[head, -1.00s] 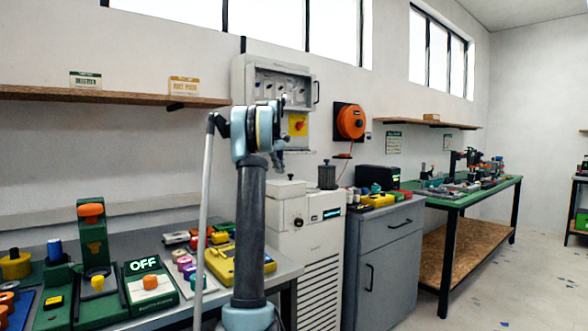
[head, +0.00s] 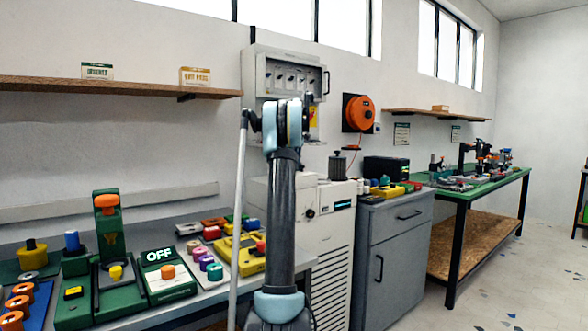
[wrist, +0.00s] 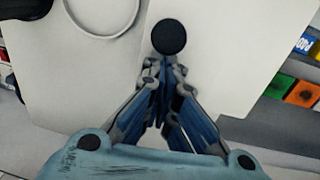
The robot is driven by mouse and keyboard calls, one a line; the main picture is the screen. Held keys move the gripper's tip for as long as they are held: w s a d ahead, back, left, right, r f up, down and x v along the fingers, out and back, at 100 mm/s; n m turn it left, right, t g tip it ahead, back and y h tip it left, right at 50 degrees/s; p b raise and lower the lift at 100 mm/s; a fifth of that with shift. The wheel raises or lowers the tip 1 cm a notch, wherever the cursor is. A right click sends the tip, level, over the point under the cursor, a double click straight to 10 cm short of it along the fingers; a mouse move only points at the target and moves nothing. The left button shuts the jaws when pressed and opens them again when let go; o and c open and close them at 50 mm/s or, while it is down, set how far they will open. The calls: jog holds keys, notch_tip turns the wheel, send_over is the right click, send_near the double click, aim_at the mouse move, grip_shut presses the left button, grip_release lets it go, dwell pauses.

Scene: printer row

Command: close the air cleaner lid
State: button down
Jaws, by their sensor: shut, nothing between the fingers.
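The air cleaner (head: 334,250) is a white cabinet with a slatted front and a small lit display, standing between the left bench and the grey cabinet. My upright arm covers part of it in the head view. A white panel (wrist: 215,75) with a round black knob (wrist: 169,37) fills the middle of the wrist view. It looks like part of the air cleaner, but I cannot tell how far its lid is open. My gripper (wrist: 164,64) is shut and empty, its fingertips just below the knob in the picture. I cannot tell whether they touch. The fingers are hidden in the head view.
The left bench holds a green OFF switch box (head: 167,275), a yellow device (head: 240,252) and several coloured knobs. A grey cabinet (head: 400,257) stands right of the air cleaner. A wall control box (head: 262,72) hangs above.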

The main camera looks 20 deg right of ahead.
notch_tip(320, 180, up, 14)
dwell(1.0)
